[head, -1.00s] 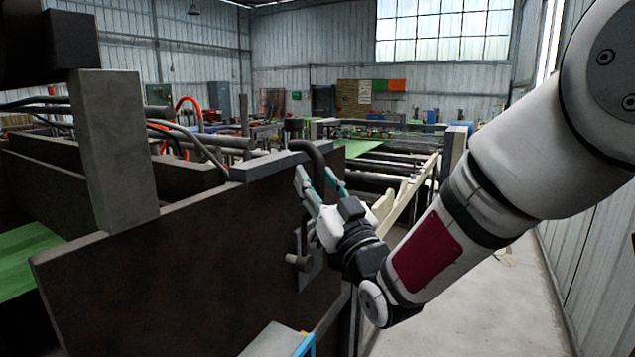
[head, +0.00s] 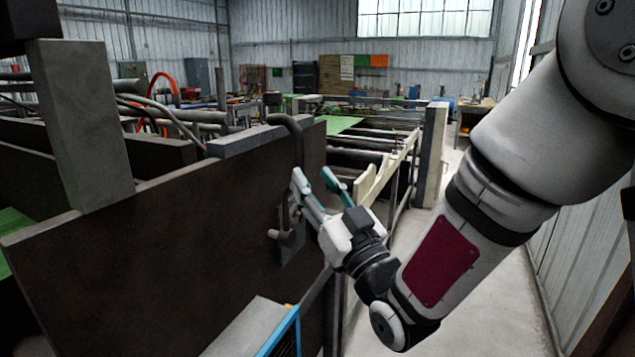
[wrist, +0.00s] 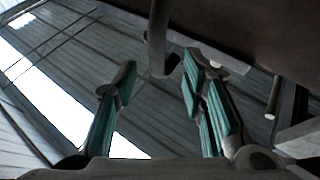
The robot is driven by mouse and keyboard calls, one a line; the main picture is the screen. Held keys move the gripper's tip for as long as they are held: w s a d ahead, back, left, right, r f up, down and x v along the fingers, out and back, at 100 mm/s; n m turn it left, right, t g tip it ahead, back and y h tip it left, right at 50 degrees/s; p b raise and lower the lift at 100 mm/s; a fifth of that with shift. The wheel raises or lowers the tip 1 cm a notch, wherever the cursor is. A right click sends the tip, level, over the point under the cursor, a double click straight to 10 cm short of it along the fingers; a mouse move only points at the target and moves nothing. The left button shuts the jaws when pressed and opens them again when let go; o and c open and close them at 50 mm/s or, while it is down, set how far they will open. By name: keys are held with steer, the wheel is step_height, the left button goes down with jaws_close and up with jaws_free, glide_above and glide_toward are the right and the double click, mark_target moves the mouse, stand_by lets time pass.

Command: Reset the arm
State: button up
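My gripper (head: 312,184) is in front of the dark machine side panel (head: 180,260) in the head view, its fingers pointing up and to the left. In the wrist view its two teal-padded fingers (wrist: 160,88) stand wide apart with nothing between their pads. A dark curved pipe (head: 296,135) comes over the top of the panel beside the fingertips. In the wrist view the pipe (wrist: 158,40) hangs beyond the gap between the fingers; I cannot tell how far away it is.
A bracket with a short peg (head: 284,238) juts from the panel, close to my gripper. A blue-edged grey box (head: 262,325) is below. A roller frame (head: 375,145) stands beyond. Clear concrete floor (head: 480,290) lies to the right, along the corrugated wall (head: 585,250).

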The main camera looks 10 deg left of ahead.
steer(key=s+d+f+m+g+h, duration=0.2)
steer(key=d+g+h, duration=0.1)
steer(key=d+h, duration=0.4)
steer(key=s+d+f+m+g+h, duration=0.25)
steer(key=d+h, duration=0.25)
steer(key=d, duration=0.5)
steer(key=s+d+f+m+g+h, duration=0.1)
steer(key=s+d+g, duration=0.3)
steer(key=s, duration=0.7)
steer(key=s+d+f+m+g, duration=0.2)
steer(key=s+d+f+g, duration=0.1)
steer(key=s, duration=0.8)
steer(key=shift+s+d+f+g+h, duration=0.15)
steer(key=shift+s+d+g+h, duration=0.2)
steer(key=shift+d+g, duration=0.3)
